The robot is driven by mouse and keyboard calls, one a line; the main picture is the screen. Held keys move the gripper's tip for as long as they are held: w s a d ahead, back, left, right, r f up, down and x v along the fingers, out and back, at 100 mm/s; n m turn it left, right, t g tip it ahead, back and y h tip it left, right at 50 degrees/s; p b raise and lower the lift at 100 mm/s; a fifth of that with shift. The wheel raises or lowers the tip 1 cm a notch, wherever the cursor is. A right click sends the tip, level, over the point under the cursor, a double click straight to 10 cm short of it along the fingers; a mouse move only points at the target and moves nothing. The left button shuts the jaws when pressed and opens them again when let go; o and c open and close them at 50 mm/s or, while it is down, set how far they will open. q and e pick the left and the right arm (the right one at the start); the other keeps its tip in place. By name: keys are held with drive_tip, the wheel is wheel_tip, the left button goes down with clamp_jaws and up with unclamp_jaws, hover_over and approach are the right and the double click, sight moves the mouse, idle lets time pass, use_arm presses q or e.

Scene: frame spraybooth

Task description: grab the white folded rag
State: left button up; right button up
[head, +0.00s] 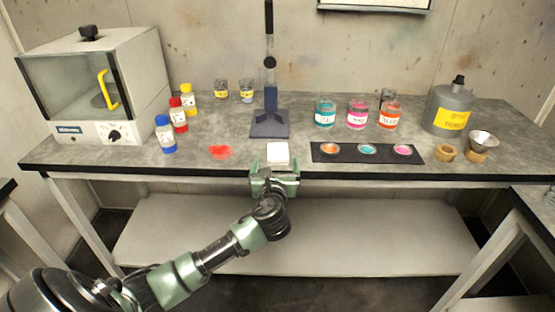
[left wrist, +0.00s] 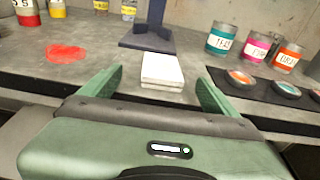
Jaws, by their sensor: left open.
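The white folded rag (head: 278,152) lies on the grey bench near its front edge, in front of the dark blue stand. My left gripper (head: 275,172) is open at the bench's front edge, just short of the rag. In the left wrist view the rag (left wrist: 162,70) shows as a flat layered block beyond and between the two green fingers of the gripper (left wrist: 160,88). The fingers look apart from it on both sides. My right gripper is in neither view.
A red spill (head: 221,152) lies left of the rag. The blue stand (head: 270,124) rises behind it. A black mat (head: 335,154) with paint dishes lies to the right. Paint jars (head: 357,116), coloured bottles (head: 165,135) and a booth (head: 95,85) stand farther off.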

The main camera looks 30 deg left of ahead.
sight(278, 159)
use_arm(q)
drive_tip(key=shift+w+a+r, duration=0.2)
drive_tip(key=shift+w+a, duration=0.05)
drive_tip(key=shift+w, duration=0.2)
drive_tip(key=shift+w+a+f, duration=0.15)
drive_tip(key=shift+w+a, duration=0.1)
drive_tip(key=shift+w, duration=0.4)
drive_tip(key=x, duration=0.2)
drive_tip(key=f+x, duration=0.1)
drive_tip(key=x, duration=0.2)
drive_tip(key=shift+w+d, duration=0.1)
drive_tip(key=shift+c, duration=0.3)
drive_tip(key=c, duration=1.4)
